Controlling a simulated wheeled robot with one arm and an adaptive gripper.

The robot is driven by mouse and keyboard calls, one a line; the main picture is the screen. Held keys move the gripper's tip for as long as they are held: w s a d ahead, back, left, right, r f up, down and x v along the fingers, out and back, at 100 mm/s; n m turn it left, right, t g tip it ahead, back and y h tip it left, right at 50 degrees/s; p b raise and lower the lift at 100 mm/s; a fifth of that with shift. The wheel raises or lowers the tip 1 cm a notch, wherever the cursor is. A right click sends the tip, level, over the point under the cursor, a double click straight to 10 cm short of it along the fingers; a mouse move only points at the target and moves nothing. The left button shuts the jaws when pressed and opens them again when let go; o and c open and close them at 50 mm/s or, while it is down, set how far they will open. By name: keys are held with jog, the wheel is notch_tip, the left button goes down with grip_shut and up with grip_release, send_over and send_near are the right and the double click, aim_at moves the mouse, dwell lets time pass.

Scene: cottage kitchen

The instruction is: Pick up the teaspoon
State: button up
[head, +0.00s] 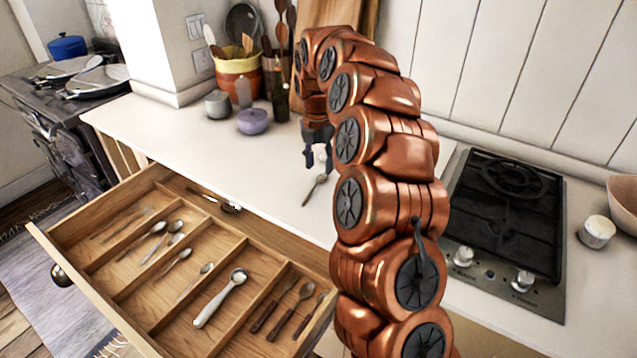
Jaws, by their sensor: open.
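A small spoon (313,190) lies on the white counter, its bowl toward the back and its handle slanting to the front left. My gripper (318,163) points down above the counter, just behind the spoon in the picture. Its two dark fingers are apart, with nothing seen held between them. I cannot tell its exact height above the spoon. Several more spoons, such as one small spoon (178,262), lie in the open drawer (160,315), so I cannot tell for sure which one is the teaspoon.
A large scoop-like spoon (217,300) and wooden-handled cutlery (283,310) share the drawer. A gas hob (510,205) is at the right. A lidded purple pot (253,121), a grey pot (217,104) and a utensil crock (238,77) stand behind. The counter (190,150) at the left is clear.

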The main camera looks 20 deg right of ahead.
aim_at(318, 182)
jog(key=shift+a+f+p, duration=0.15)
jog(key=shift+f+p, duration=0.2)
jog(key=shift+f, duration=0.25)
jog(key=shift+a+f+p, duration=0.1)
jog(key=shift+f+p, duration=0.5)
jog(key=shift+f, duration=1.4)
jog(key=shift+w, duration=0.1)
grip_shut()
